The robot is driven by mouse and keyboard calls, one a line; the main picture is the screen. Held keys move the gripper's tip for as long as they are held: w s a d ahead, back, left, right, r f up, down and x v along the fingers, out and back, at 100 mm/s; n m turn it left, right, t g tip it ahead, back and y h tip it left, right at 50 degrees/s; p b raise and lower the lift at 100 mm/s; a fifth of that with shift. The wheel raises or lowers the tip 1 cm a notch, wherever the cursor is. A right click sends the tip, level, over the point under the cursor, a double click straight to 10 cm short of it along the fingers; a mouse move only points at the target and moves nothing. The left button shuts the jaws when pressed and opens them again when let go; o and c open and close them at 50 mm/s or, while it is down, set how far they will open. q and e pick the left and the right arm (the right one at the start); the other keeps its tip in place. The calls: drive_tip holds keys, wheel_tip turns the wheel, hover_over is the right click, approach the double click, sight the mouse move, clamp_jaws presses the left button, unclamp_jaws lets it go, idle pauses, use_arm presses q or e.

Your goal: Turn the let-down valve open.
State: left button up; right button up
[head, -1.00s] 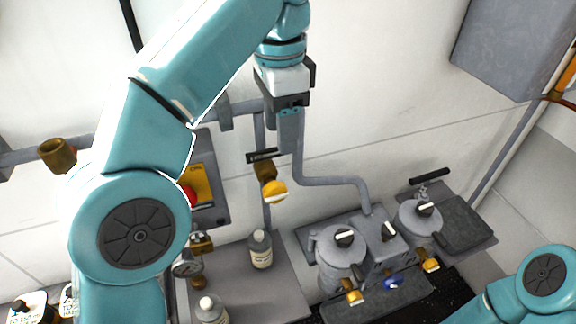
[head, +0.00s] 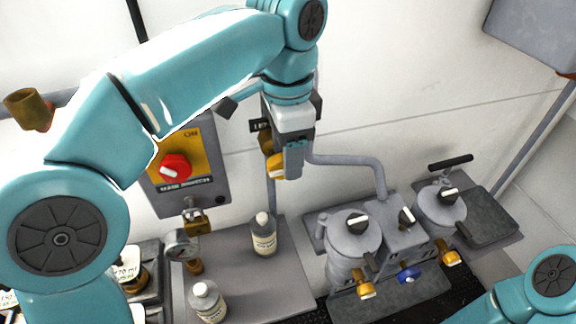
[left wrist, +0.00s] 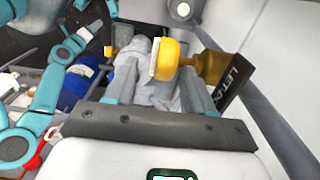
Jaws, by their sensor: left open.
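The let-down valve is a brass fitting with a yellow handle (head: 275,166) on a grey wall pipe. Its handle also shows in the left wrist view (left wrist: 170,60), beside a black label (left wrist: 236,82) of which only the first letters read. My left gripper (head: 293,165) points down just right of the handle in the head view and partly covers the valve. In the left wrist view my left gripper (left wrist: 160,82) is open, with the yellow handle lying across the gap between its fingers. I cannot tell whether they touch. My right gripper is out of view.
A panel with a red knob (head: 174,167) is left of the valve, above a pressure gauge (head: 181,245). Bottles (head: 263,235) stand on a grey shelf below. Grey vessels (head: 351,245) with yellow and blue handles stand at right. The wall right of the valve is clear.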

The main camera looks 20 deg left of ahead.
use_arm(q)
drive_tip(key=shift+a+f, duration=0.15)
drive_tip(key=shift+f, duration=0.5)
drive_tip(key=shift+w+f, duration=0.15)
drive_tip(key=shift+f, duration=0.15)
drive_tip(key=shift+w+d+f, duration=0.15)
drive_tip(key=shift+d, duration=0.15)
drive_tip(key=shift+s+a, duration=0.2)
drive_tip(key=shift+c, duration=0.6)
drive_tip(key=shift+w, duration=0.1)
drive_tip(key=c, duration=0.8)
drive_tip(key=shift+c, duration=0.2)
